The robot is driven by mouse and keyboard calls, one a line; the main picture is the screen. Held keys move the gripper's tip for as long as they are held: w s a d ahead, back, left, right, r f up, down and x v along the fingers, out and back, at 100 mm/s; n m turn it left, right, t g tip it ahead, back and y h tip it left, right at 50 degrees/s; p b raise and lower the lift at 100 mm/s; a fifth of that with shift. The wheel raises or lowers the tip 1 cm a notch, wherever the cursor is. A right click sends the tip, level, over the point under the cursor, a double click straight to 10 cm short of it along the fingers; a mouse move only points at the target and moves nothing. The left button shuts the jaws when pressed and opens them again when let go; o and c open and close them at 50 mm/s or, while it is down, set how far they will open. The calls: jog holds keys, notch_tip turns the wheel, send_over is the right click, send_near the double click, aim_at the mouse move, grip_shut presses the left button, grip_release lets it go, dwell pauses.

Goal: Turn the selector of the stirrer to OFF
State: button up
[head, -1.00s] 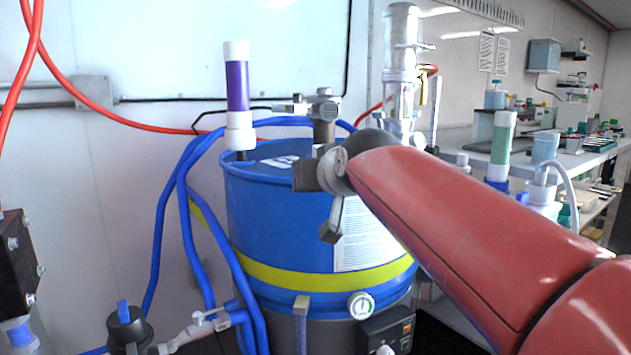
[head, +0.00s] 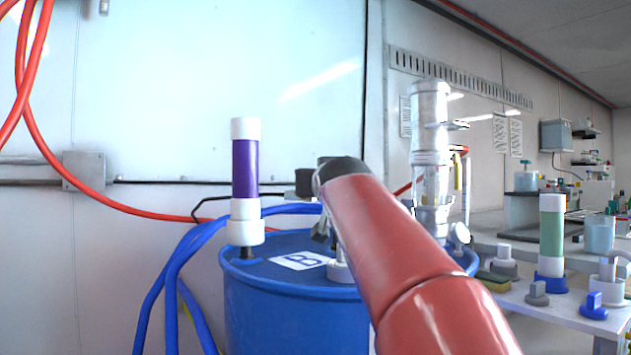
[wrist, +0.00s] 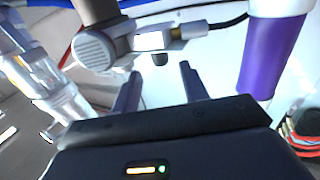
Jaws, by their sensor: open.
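The stirrer (wrist: 95,48) shows in the wrist view as a grey round-ended motor with a pale label and a cable at its right. A small dark knob-like part (wrist: 160,58) sits just below its body; I cannot tell whether this is the selector, and no OFF mark is readable. My gripper (wrist: 160,82) is open and empty, its two fingers pointing towards the stirrer, with the dark part between the tips in the picture. I cannot tell whether they touch. In the head view my red arm hides most of the stirrer above the blue drum.
The blue drum (head: 290,315) marked B bears a purple tube (head: 245,168) with white ends. Blue hoses (head: 185,270) loop at its left. A clear-and-metal column (head: 430,150) stands behind at right, beside a bench (head: 555,308) with several fittings. The wall above the drum is clear.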

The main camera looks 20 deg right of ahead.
jog(key=p+x, duration=0.1)
jog(key=x, duration=0.4)
jog(key=shift+w, duration=0.1)
grip_shut()
